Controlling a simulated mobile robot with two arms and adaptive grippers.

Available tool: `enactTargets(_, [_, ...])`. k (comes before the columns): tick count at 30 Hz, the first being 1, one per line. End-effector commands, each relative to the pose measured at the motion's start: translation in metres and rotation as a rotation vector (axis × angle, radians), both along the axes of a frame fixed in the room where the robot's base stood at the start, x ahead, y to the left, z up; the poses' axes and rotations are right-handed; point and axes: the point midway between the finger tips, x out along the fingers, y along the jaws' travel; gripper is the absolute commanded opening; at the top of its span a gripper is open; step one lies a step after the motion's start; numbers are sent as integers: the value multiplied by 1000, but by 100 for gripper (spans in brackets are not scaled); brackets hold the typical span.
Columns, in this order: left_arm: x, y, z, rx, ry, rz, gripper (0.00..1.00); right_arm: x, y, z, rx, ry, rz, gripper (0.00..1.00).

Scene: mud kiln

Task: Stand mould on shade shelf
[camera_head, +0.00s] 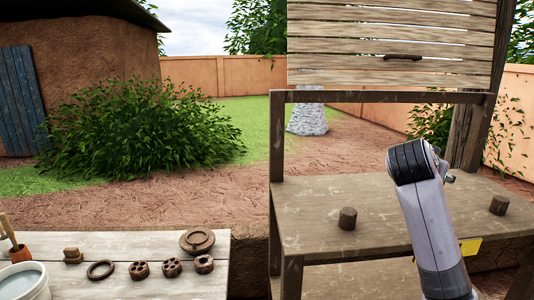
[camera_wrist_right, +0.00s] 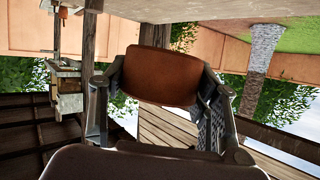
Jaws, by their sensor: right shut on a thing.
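My right gripper (camera_wrist_right: 163,90) is shut on a reddish-brown, round-cornered thing, which I take to be the mould (camera_wrist_right: 160,77). In the right wrist view one finger is on each side of it. In the head view my right arm reaches over the shade shelf (camera_head: 310,205), a weathered wooden board under a slatted screen (camera_head: 390,40). The gripper and the mould do not show there, so I cannot tell their height over the board. My left gripper is not in view.
Two short dark pegs stand on the shelf, one left (camera_head: 348,218) and one right (camera_head: 499,205). A yellow patch (camera_head: 470,247) is by the shelf's front edge. A bench (camera_head: 130,248) at left holds several small brown pieces and a pale bucket (camera_head: 24,282).

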Motion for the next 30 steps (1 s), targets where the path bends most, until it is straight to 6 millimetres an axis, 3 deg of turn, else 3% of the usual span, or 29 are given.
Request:
enactTargets(8, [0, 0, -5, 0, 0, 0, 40, -49, 84, -57, -1, 1, 351, 15])
enactTargets(15, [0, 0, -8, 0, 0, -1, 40, -108, 153, -99, 1, 1, 634, 15])
enactTargets(21, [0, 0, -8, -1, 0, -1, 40, -139, 181, -116, 3, 0, 758, 15])
enactTargets(30, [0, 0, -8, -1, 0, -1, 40, -145, 186, -118, 3, -3, 782, 15])
